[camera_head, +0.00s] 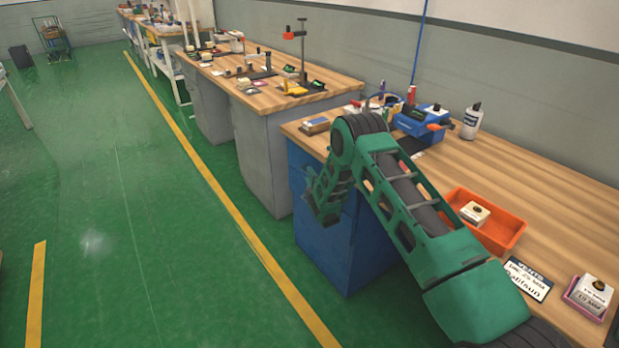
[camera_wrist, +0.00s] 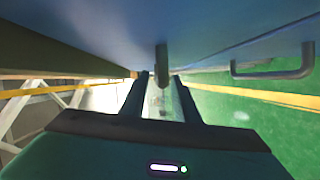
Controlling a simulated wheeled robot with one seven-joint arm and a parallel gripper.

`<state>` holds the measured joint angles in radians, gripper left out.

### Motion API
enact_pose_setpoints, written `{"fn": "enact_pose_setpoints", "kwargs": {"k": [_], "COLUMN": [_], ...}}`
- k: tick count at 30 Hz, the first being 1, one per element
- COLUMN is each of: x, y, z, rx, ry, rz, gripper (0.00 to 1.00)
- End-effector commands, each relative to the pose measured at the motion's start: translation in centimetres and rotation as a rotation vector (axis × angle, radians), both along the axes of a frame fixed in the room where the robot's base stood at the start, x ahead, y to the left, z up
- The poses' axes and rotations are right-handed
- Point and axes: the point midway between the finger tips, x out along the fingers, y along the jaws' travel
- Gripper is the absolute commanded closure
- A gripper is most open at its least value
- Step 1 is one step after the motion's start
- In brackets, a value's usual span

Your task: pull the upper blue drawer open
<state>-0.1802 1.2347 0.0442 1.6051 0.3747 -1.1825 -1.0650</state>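The upper drawer's dark handle (camera_wrist: 161,65) sits between my gripper's two finger ends, with a gap on each side. My gripper (camera_wrist: 160,82) is open and empty. In the head view my gripper (camera_head: 322,208) is beside the cabinet's front, and my arm hides part of the cabinet. No gap shows around the upper drawer. A second, lower handle (camera_wrist: 274,72) is to the right in the wrist view.
A grey cabinet (camera_head: 262,150) stands farther back. The green floor (camera_head: 130,220) in front of the cabinets is clear.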

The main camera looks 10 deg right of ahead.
Motion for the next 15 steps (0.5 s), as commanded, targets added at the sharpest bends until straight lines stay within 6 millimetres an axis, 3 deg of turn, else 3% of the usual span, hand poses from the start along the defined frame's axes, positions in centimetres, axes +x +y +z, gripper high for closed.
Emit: {"fn": "enact_pose_setpoints", "kwargs": {"k": [6, 15], "x": [1.5, 1.7], "y": [0.1, 0.1], "z": [-0.2, -0.2], "rx": [-0.001, -0.001], "ry": [0.001, 0.0], "rz": [0.0, 0.0], "gripper": [0.72, 0.72]}}
